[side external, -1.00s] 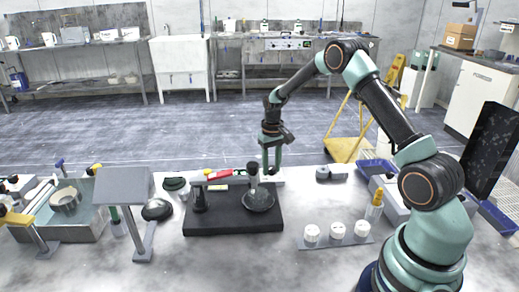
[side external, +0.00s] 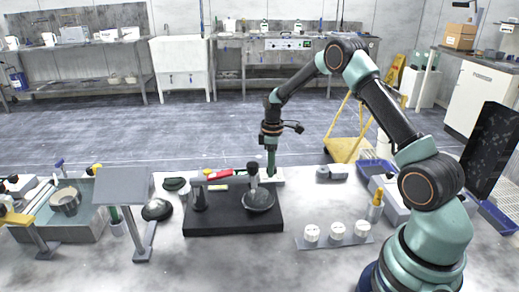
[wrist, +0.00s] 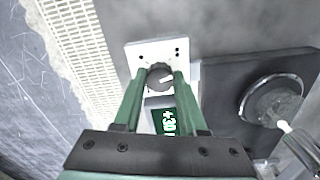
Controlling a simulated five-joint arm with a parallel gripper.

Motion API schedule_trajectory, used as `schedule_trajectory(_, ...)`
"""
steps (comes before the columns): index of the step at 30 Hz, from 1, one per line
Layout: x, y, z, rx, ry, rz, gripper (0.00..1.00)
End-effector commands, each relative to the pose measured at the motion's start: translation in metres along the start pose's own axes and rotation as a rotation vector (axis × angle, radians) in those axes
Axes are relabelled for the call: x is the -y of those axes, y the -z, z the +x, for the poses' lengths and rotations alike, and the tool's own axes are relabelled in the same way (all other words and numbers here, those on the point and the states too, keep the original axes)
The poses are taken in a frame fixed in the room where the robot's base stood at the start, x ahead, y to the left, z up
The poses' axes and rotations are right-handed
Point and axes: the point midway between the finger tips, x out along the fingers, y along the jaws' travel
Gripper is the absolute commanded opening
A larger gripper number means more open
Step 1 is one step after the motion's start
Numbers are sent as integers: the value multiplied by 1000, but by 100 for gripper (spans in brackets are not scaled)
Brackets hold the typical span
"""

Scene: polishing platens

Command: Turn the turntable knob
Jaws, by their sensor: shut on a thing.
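The knob (wrist: 159,76) is dark and round with a white pointer mark, on a white plate (wrist: 140,50) in the wrist view. My gripper (wrist: 160,80) is shut on it, with one green finger on each side. A small display (wrist: 165,122) beside the knob shows green characters that begin with "+30". In the side view my gripper (side external: 271,173) points down at the white unit behind the black base (side external: 232,222), and its fingers hide the knob there. The round dark platen (side external: 258,205) sits on that base, left of and in front of my gripper.
An arm with a red part (side external: 219,174) stands over the base. A grey strip with white round pieces (side external: 335,241) lies to the right front. Bench between base and strip is clear.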

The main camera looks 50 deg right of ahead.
Motion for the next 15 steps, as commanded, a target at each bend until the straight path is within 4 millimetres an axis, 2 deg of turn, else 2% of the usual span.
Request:
schedule_trajectory(9,0,0,-2,1,2,-269,0)
schedule_trajectory(15,0,0,-2,1,2,-390,0)
